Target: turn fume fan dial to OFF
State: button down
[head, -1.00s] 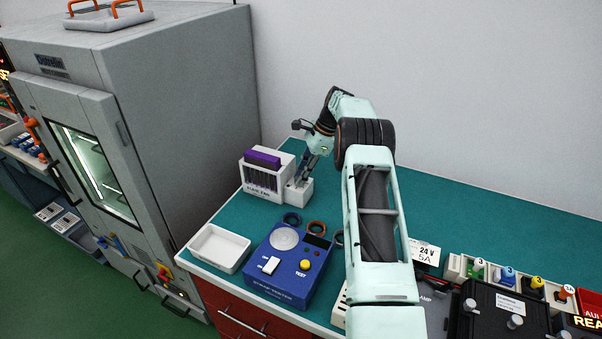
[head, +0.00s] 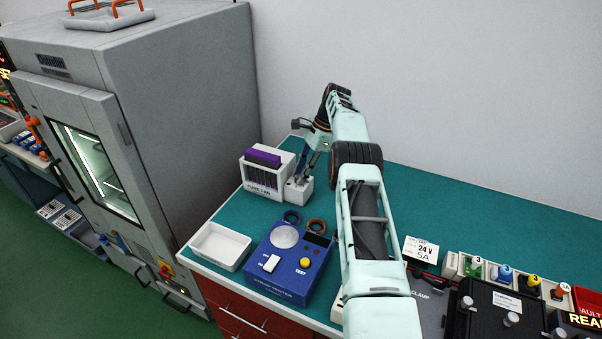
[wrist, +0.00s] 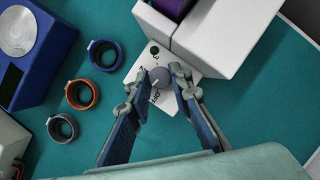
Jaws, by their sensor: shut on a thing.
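The fume fan dial (wrist: 161,77) is a small grey round knob on the sloped white face of a control box (wrist: 183,98). It shows in the wrist view, with printed marks including OFF beside it and a dark green spot above. A pale pointer line on the knob seems to face the lower left; its exact setting is hard to read. My gripper (wrist: 160,80) is shut on the dial, one fingertip on each side. In the head view the white control box (head: 298,193) stands beside the fume extractor (head: 262,179), and my gripper (head: 303,177) hides the dial.
Blue, orange and grey rings (wrist: 81,95) lie on the teal bench (wrist: 230,125). A blue tester (head: 287,262) and a white tray (head: 220,246) stand towards the front. A grey oven (head: 185,110) rises at left. Open bench lies right of my arm.

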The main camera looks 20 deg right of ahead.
jog(key=c, duration=1.7)
grip_release()
jog(key=shift+c, duration=0.2)
jog(key=shift+m+b, duration=0.4)
jog(key=shift+m, duration=0.1)
